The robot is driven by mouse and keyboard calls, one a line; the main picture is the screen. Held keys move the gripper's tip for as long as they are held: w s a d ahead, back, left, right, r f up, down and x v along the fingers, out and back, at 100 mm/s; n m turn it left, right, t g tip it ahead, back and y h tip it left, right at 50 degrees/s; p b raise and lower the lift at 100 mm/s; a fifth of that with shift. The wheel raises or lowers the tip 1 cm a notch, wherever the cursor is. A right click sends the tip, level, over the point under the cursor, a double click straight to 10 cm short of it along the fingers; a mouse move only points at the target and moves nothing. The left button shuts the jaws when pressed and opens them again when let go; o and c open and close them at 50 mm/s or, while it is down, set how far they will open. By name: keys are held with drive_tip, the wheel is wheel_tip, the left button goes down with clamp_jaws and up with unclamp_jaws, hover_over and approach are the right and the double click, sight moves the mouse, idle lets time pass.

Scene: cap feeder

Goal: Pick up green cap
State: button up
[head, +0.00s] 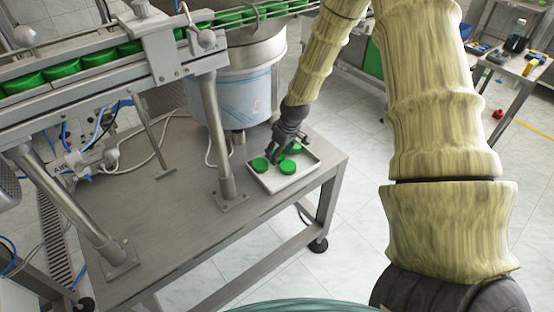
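Several green caps lie in a shallow metal tray (297,184) on the right end of the steel table. One green cap (260,165) is at the tray's left side, another green cap (287,167) is near its middle front, and a third green cap (294,149) shows at the back. My gripper (277,160) reaches down over the tray from above, between the left cap and the middle cap. Its fingers are small and dark here, and I cannot tell whether they are open or shut or touch a cap.
A conveyor (120,65) with a row of green caps runs across the upper left on metal posts. A round feeder bowl (240,95) stands behind the tray. A support post (216,135) rises just left of the tray. The table's front surface (170,230) is clear.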

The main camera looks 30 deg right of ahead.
sight(281, 158)
drive_tip(key=v, duration=0.4)
drive_tip(key=b+v, duration=0.1)
drive_tip(key=v, duration=0.1)
drive_tip(key=shift+w+r, duration=0.3)
drive_tip(key=shift+r, duration=0.1)
drive_tip(key=shift+v, duration=0.9)
